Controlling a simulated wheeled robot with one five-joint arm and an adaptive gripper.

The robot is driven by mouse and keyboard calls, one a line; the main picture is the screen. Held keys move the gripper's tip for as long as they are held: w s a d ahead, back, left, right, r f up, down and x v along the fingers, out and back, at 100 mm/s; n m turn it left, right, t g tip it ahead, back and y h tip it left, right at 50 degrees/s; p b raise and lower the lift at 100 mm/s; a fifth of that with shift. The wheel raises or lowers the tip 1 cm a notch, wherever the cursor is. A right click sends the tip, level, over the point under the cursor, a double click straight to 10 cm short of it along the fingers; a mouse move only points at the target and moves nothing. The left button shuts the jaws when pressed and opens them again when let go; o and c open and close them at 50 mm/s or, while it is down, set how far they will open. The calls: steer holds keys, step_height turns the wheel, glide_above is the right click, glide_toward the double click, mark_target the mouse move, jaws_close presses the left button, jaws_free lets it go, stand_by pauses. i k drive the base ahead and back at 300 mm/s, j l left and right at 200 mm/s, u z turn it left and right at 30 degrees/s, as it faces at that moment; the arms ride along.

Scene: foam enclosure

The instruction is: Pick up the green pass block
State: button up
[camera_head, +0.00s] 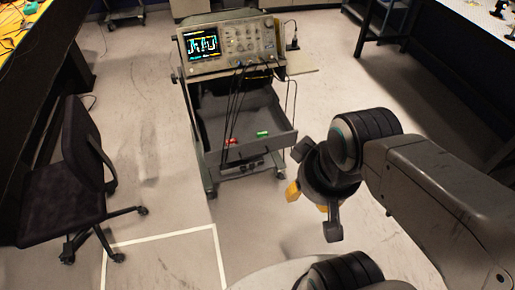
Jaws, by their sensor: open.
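The green pass block (262,134) is small in view and lies in the grey lower tray (250,148) of a wheeled cart, toward the tray's front right. My gripper (312,203) is open, with yellow-tipped fingers pointing down and left. It appears to the right of and below the block in the picture, apart from it. I see nothing between its fingers.
A red block (231,141) lies left of the green one in the tray. An oscilloscope (230,45) stands on the cart's top, with dark cables hanging before the tray. A black chair (75,180) stands at left. The floor (165,190) between chair and cart is clear.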

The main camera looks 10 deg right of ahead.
mark_target(262, 134)
steer(key=i+j, duration=0.25)
steer(key=i, duration=0.25)
steer(key=i+j, duration=0.2)
steer(key=i, duration=0.3)
steer(key=i+j, duration=0.25)
steer(key=i, duration=0.3)
